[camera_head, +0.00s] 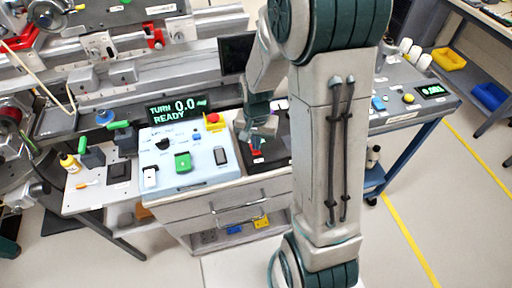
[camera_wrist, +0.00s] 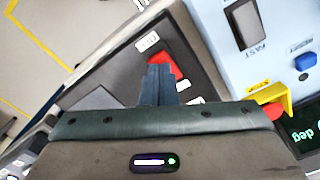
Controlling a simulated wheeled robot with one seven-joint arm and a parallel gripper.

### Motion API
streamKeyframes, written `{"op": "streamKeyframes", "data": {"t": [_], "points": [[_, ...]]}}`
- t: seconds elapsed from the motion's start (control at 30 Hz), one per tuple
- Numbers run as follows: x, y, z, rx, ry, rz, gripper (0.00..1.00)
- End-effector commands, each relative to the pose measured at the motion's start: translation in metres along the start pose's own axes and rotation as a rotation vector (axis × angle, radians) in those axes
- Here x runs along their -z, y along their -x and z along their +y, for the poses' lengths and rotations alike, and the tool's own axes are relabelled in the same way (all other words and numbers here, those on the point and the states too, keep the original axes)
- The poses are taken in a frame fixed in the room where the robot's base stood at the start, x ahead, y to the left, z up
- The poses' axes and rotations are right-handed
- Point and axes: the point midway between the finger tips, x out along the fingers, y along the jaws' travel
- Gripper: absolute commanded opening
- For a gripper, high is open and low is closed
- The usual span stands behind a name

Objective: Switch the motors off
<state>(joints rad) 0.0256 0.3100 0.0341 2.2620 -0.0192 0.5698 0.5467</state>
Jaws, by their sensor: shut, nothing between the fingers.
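My gripper (camera_head: 257,148) is shut and points down over a dark panel (camera_head: 262,159) to the right of the pale blue console (camera_head: 200,174). In the wrist view my fingers (camera_wrist: 158,72) are together, with nothing seen between them. A red part (camera_wrist: 164,66) on the dark panel lies right by the fingertips and is partly hidden by them; I cannot tell whether they touch it. A small white label (camera_wrist: 147,42) beside it is too small to read. The console's display (camera_head: 177,108) reads "TURN 0.0" and "READY".
A dark monitor (camera_head: 232,55) stands behind.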

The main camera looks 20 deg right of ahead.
Motion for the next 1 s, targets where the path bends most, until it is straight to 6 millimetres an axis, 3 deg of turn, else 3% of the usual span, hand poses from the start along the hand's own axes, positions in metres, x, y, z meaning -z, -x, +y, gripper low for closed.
{"op": "streamKeyframes", "data": {"t": [1.0], "points": [[0.0000, -0.0091, 0.0000, 0.000, 0.000, 0.000, 0.00]]}}
